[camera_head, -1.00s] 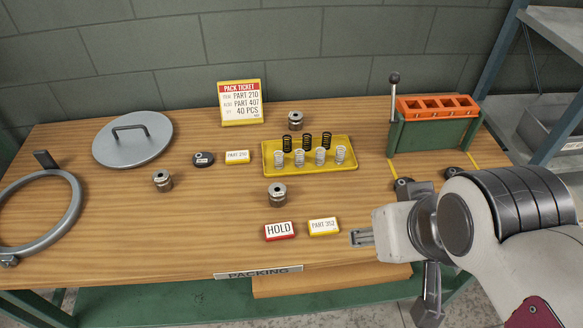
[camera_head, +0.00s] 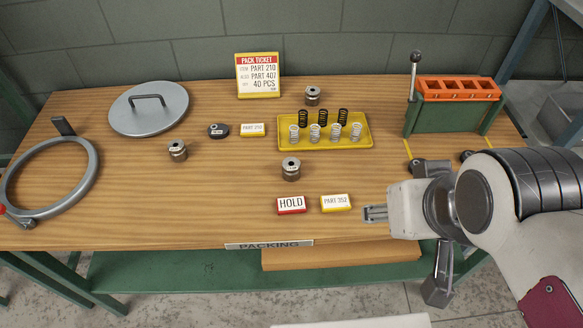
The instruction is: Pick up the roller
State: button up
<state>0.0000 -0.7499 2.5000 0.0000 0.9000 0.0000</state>
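Three small grey metal cylinders that look like rollers stand upright on the wooden bench: a front one (camera_head: 291,169) near the middle, a left one (camera_head: 178,151), and a back one (camera_head: 312,95) behind the yellow tray. I cannot tell which one the task means. My gripper (camera_head: 375,213) is at the right front of the bench, pointing left, to the right of the yellow PART 352 tag (camera_head: 336,202). It is right of and nearer than the front cylinder, well apart from it. Nothing shows between its fingers, but their gap is too small to read.
A yellow tray (camera_head: 365,146) holds black and white springs. A green fixture with an orange top (camera_head: 458,88) and lever stands back right. A red HOLD tag (camera_head: 291,205), a grey lid (camera_head: 172,118), a ring clamp (camera_head: 88,180) and a black puck (camera_head: 218,131) lie around.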

jog(key=shift+o, duration=0.6)
jog(key=w+d+r+n+t+h, duration=0.15)
jog(key=w+d, duration=0.25)
jog(key=w, duration=0.4)
jog(key=w+d+r+t+h, duration=0.2)
jog(key=w+d, duration=0.2)
jog(key=w, duration=0.4)
jog(key=w+f+n+t+y, duration=0.25)
jog(key=w+n, duration=0.25)
jog(key=w, duration=0.8)
jog(key=w+a+f+n+g+y, duration=0.2)
jog(key=w+a+f+n+y, duration=0.4)
jog(key=f, duration=0.4)
jog(key=s+a+f+g+y, duration=0.1)
jog(key=s+a+f+y, duration=0.1)
jog(key=s, duration=0.1)
jog(key=s+a+f+n+g+y, duration=0.1)
jog(key=s+a+f+g+y, duration=0.1)
jog(key=s+a+f+y, duration=0.1)
jog(key=s+a+f+n+g+y, duration=0.1)
jog(key=s+a+f+g+y, duration=0.1)
jog(key=s+f, duration=0.1)
jog(key=shift+s+a+f+y, duration=0.25)
jog(key=shift+s+y, duration=0.15)
jog(key=shift+s, duration=0.15)
jog(key=shift+s+g, duration=0.3)
